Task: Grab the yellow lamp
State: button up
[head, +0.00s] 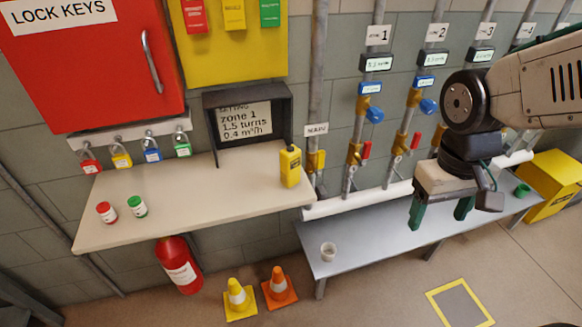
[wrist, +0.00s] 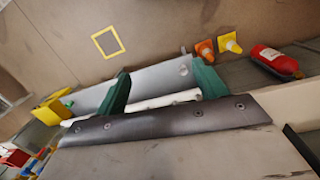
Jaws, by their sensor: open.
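A small upright yellow object with a dark top (head: 290,166) stands at the right end of the beige shelf (head: 200,200) in the head view. It is the only thing there that could be the yellow lamp, though its detail is too small to be sure. My gripper (head: 438,215) is open and empty, well to the right of it, above the grey bench. In the wrist view the two green fingers (wrist: 162,82) are spread apart with nothing between them. I cannot make out the yellow object in the wrist view.
A dark-framed sign (head: 248,122) stands behind the shelf, left of the yellow object. Pipes with valves (head: 365,110) rise behind the grey bench (head: 375,235), between object and gripper. Red and green jars (head: 107,212) sit at the shelf's left. Cones (head: 279,290) stand on the floor.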

jog(key=w+a+f+n+t+y, duration=0.1)
jog(key=w+a+f+n+t, duration=0.1)
jog(key=w+a+f, duration=0.3)
jog(key=w+a+f+n+t+y, duration=0.1)
jog(key=w+a+f+t+y, duration=0.1)
jog(key=w+a+f, duration=0.4)
jog(key=w+a+f+n+t+y, duration=0.2)
jog(key=w+a+f, duration=0.3)
jog(key=w, duration=0.3)
jog(key=shift+w+a+f+n+t, duration=0.3)
jog(key=shift+f+t, duration=0.15)
jog(key=shift+t, duration=0.25)
jog(key=t+y, duration=0.3)
jog(key=y, duration=0.2)
send_near(295, 164)
jog(key=shift+n, duration=0.4)
jog(key=x, duration=0.4)
jog(key=shift+w+a+f, duration=0.1)
jog(key=shift+a, duration=0.2)
jog(key=shift+w+a, duration=0.2)
jog(key=shift+a, duration=0.05)
jog(key=x, duration=0.7)
jog(key=shift+w+d+f, duration=0.2)
